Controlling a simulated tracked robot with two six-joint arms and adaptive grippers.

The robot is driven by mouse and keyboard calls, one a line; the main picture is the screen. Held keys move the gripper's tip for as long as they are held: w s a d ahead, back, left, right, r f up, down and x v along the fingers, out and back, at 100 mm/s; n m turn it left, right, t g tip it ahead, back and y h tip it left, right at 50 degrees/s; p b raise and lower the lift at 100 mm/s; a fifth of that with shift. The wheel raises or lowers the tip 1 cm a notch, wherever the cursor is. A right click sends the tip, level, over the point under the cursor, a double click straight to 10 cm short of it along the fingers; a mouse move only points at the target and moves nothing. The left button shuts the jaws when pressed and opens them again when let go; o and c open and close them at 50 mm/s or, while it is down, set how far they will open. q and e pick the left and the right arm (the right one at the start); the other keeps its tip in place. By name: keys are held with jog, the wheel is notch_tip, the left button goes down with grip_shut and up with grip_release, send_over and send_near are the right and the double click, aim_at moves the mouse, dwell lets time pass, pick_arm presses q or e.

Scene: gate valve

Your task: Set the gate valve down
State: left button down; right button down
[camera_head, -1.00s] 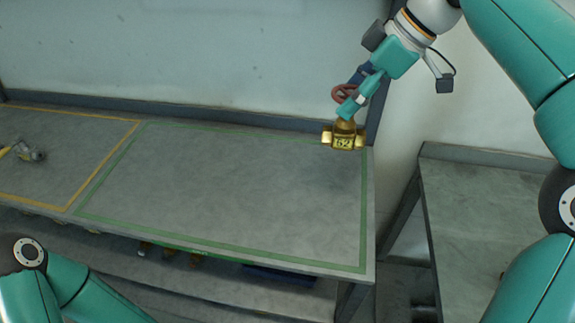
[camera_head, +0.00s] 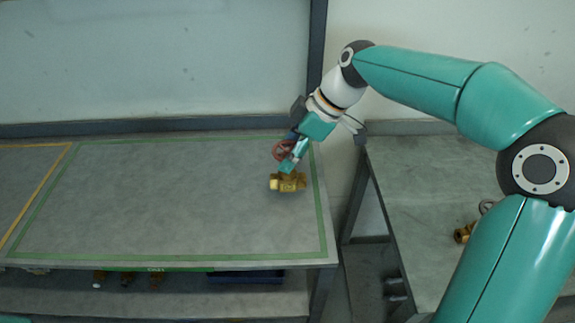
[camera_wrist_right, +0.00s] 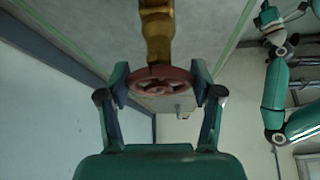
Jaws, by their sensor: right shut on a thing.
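The gate valve has a brass body (camera_head: 288,183) with a number on its face and a red handwheel (camera_head: 283,150). It appears within the green-outlined area of the table, near its right side. I cannot tell whether it touches the tabletop. In the right wrist view, the handwheel (camera_wrist_right: 160,82) sits between the fingers, and the brass body (camera_wrist_right: 157,30) extends upward in the picture. My left gripper is not in the head view.
The table (camera_head: 150,190) has a clear green-outlined area and a yellow-outlined area (camera_head: 25,175) at left. A second table (camera_head: 415,190) stands right across a gap, with another brass valve (camera_head: 465,232) partly behind my arm. A shelf (camera_head: 180,297) below holds several fittings and a blue tray (camera_head: 245,277).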

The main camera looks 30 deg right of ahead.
notch_tip(320, 180, down, 4)
jog(key=shift+f, duration=0.1)
jog(key=shift+c, duration=1)
grip_release()
jog(key=v, duration=1.2)
